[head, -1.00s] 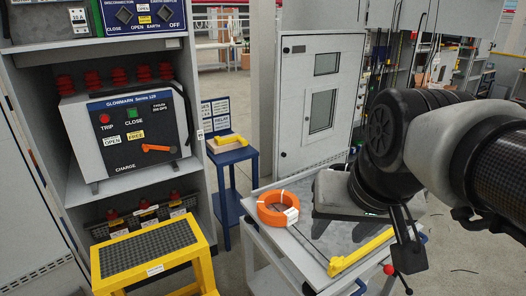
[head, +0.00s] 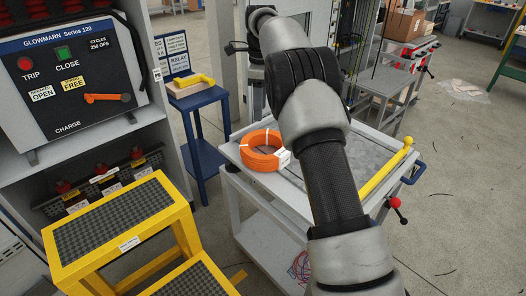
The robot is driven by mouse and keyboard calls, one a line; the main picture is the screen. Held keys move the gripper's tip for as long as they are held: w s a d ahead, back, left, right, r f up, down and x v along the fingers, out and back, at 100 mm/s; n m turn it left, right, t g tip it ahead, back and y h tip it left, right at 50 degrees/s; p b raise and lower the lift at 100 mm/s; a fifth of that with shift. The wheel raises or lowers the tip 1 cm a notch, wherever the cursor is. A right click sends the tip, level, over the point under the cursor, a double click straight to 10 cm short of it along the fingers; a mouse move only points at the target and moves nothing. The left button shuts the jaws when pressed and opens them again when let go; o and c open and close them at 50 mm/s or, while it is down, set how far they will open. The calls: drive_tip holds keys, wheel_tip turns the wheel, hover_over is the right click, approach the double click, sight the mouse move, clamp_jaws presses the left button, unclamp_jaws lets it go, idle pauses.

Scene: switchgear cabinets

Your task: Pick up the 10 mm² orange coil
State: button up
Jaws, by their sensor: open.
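The orange coil (head: 262,152) lies flat on the left part of the grey cart top, left of my arm. It is a ring of cable with white ties and a white label on its right side. The label's text is too small to read. My arm rises from the bottom of the head view, crosses in front of the cart and bends to the upper left beyond it. I cannot make out my gripper's jaws; they are hidden or too far off to tell. Nothing is seen touching the coil.
The cart (head: 243,178) also bears a yellow rod (head: 385,172) on its right. A red-knobbed piece (head: 394,203) is at its right side. A yellow step stool (head: 180,215) stands front left, a blue stand (head: 205,155) behind it. An open switchgear cabinet is at left. Floor at right is mostly clear.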

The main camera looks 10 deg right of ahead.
drive_tip(key=m, duration=0.2)
hover_over(258, 155)
wheel_tip(258, 155, down, 6)
drive_tip(key=f+b, duration=0.1)
drive_tip(key=f, duration=0.2)
drive_tip(key=f+b, duration=0.1)
drive_tip(key=f, duration=0.3)
drive_tip(key=f+b, duration=0.1)
drive_tip(key=f, duration=0.3)
drive_tip(key=shift+s+a+f, duration=0.15)
drive_tip(key=shift+s+a, duration=0.05)
drive_tip(key=shift+s, duration=0.1)
drive_tip(key=shift+w+d+f+b, duration=0.15)
drive_tip(key=shift+f+b, duration=0.15)
drive_tip(key=shift+f, duration=1.3)
drive_tip(key=shift+d+f+b, duration=0.1)
drive_tip(key=shift+f+b, duration=0.15)
drive_tip(key=shift+f, duration=1.3)
clamp_jaws()
drive_tip(key=shift+w+r, duration=0.15)
drive_tip(key=shift+r, duration=0.1)
